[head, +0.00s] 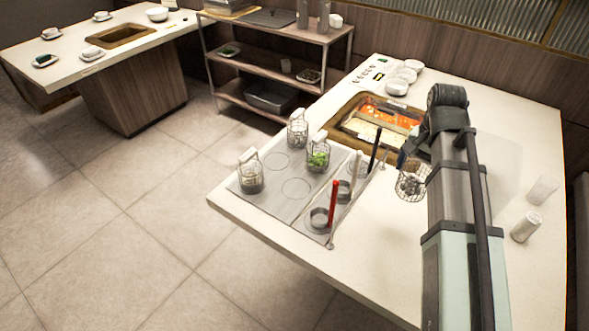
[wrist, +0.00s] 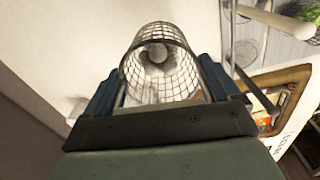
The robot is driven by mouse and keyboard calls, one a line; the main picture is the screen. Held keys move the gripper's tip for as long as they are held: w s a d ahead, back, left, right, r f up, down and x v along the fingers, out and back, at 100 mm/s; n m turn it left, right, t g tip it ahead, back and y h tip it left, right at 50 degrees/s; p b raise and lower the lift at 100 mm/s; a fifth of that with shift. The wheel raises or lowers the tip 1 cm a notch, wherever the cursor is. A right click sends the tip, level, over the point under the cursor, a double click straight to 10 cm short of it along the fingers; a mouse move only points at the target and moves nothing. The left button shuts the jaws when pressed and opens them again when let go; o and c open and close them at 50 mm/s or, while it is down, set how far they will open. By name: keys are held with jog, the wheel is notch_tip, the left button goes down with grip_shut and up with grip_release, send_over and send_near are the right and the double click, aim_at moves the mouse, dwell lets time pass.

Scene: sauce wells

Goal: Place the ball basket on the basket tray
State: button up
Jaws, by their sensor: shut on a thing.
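The ball basket (head: 411,183) is a wire mesh cylinder hanging below my gripper (head: 408,160) in the head view. It is held in the air over the white table, right of the basket tray. In the wrist view the basket (wrist: 160,60) sits between the fingers of my gripper (wrist: 158,88), with pale round balls inside. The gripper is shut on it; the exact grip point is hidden. The basket tray (head: 268,204) is a grey plate with ring-marked spots at the table's left corner. Three baskets stand on it, one with green contents (head: 318,156).
A hot pot (head: 345,122) with red and pale broth is sunk in the table behind the tray. A red-handled ladle (head: 333,200) and a black-handled one (head: 374,148) stand at the tray's right edge. Bowls (head: 397,87) are stacked behind; glasses (head: 526,228) stand right.

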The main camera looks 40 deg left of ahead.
jog(key=s+a+r, duration=0.3)
jog(key=a, duration=0.5)
jog(key=s+a+r, duration=0.4)
jog(key=a, duration=0.4)
jog(key=a+f+n, duration=0.1)
jog(key=a+f, duration=0.5)
jog(key=a, duration=0.2)
jog(key=a+f+n, duration=0.1)
jog(key=a+f, duration=0.4)
jog(key=a, duration=0.4)
jog(key=shift+w+d+f, duration=0.1)
jog(key=shift+w+f, duration=0.05)
jog(key=shift+f, duration=2.25)
jog(key=shift+w+d+f, duration=0.1)
jog(key=shift+w+f, duration=0.05)
jog(key=shift+f, duration=2.2)
jog(key=shift+f, duration=0.15)
jog(key=o, duration=1)
notch_tip(320, 180, up, 12)
